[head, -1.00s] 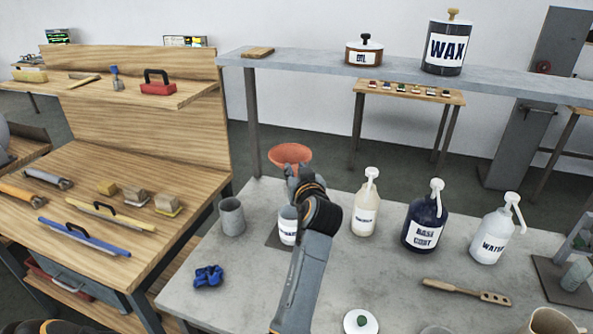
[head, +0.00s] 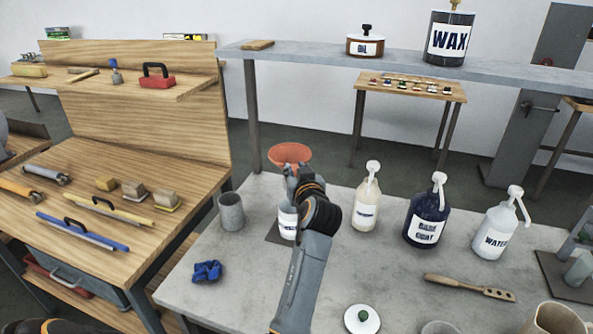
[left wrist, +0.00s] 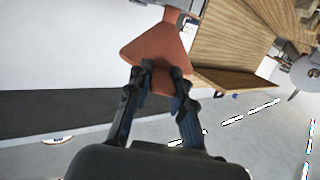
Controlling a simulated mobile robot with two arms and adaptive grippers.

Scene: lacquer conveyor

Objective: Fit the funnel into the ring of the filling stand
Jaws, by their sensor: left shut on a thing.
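The orange funnel (head: 290,153) is held above the concrete-topped table, its wide mouth facing up. My left gripper (head: 293,173) is shut on it; the left wrist view shows both fingers (left wrist: 160,78) closed on the funnel (left wrist: 155,42). Below and behind my gripper, a white labelled bottle (head: 287,222) stands on a dark plate (head: 273,237), which may be the base of the filling stand. I cannot make out the ring; my gripper and arm cover that area. I cannot tell whether the funnel touches anything below. My right gripper is out of view.
A grey cup (head: 231,212) stands left of the plate and a blue cloth (head: 207,271) lies in front. Pump bottles (head: 366,205), (head: 426,220), (head: 494,228) stand to the right. A raised shelf (head: 400,68) runs behind; a wooden bench (head: 150,240) is at left.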

